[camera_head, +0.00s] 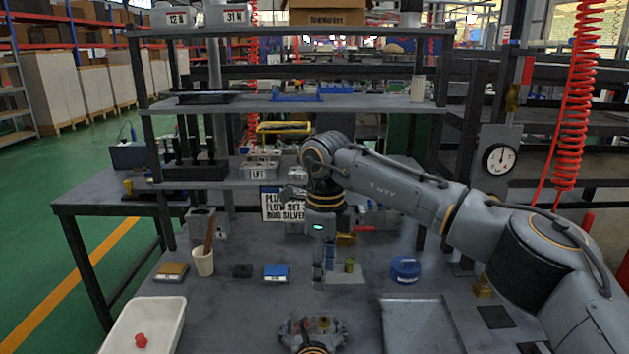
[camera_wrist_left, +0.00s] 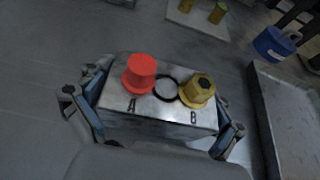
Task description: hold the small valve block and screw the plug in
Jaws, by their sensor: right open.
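The small valve block (camera_wrist_left: 158,115) is a grey metal block marked A and B. It sits between the two fingers of my left gripper (camera_wrist_left: 157,108), which is shut on it. A red plug (camera_wrist_left: 139,74) stands at A, a brass hex fitting (camera_wrist_left: 197,91) at B, with a dark round ring between them. In the head view the block (camera_head: 300,327) is small at the bottom centre, in my left gripper (camera_head: 313,335). My right gripper (camera_head: 324,271) is open, pointing down beside a brass plug (camera_head: 350,265) on a pale pad (camera_head: 347,279). I see nothing held in it.
A blue round container (camera_head: 405,269) and a grey tray (camera_head: 418,325) are to the right. A white bin (camera_head: 150,312) with a red cap (camera_head: 141,340) is at left. A cup (camera_head: 204,262), a black block (camera_head: 242,271) and a blue block (camera_head: 277,273) stand left of my right gripper. Shelves rise behind.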

